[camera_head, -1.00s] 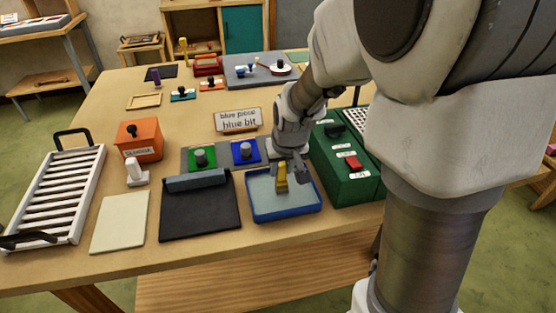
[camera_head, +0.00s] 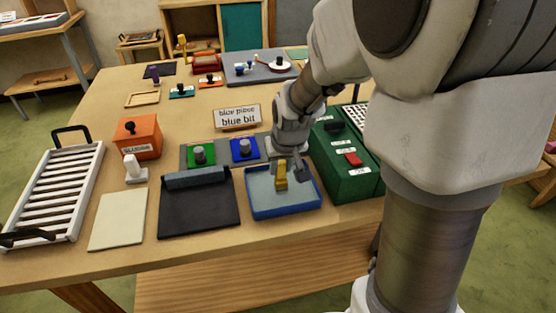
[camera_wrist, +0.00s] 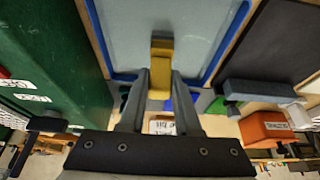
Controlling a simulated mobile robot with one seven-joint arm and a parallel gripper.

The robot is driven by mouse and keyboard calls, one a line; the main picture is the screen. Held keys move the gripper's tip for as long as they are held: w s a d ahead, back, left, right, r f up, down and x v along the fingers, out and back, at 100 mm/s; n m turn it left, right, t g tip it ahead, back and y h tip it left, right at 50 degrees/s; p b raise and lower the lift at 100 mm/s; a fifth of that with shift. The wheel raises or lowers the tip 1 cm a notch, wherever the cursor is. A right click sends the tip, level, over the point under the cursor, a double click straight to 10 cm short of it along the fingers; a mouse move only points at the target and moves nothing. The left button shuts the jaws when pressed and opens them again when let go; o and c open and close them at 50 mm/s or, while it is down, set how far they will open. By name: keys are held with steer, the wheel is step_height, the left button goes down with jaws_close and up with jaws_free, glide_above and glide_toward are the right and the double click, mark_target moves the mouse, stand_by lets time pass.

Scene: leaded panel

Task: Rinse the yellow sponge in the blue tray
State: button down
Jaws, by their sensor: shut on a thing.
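The yellow sponge (camera_head: 281,180) is a small block held at the tip of my gripper (camera_head: 288,172). In the wrist view the sponge (camera_wrist: 160,72) sits between the two fingers of my gripper (camera_wrist: 160,85), which are shut on it. The blue tray (camera_head: 287,212) lies near the table's front edge with a pale grey-blue inside. The sponge is over or in the tray; I cannot tell whether it touches the bottom. The tray (camera_wrist: 98,30) fills the upper middle of the wrist view.
A green box (camera_head: 340,165) with labels stands close right of the tray. A dark mat (camera_head: 198,212) lies to its left, with green (camera_head: 200,154) and blue (camera_head: 244,150) knobbed pieces behind. A sign (camera_head: 237,117) stands further back. A white rack (camera_head: 58,190) is at far left.

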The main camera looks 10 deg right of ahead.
steer(key=shift+d, duration=0.4)
stand_by(0.3)
steer(key=shift+a, duration=0.8)
stand_by(0.4)
steer(key=shift+d, duration=0.4)
stand_by(0.4)
steer(key=shift+r, duration=0.15)
stand_by(1.0)
steer(key=shift+r+p, duration=1.7)
steer(key=shift+r, duration=0.65)
steer(key=shift+r+p, duration=1.1)
steer(key=shift+r, duration=0.45)
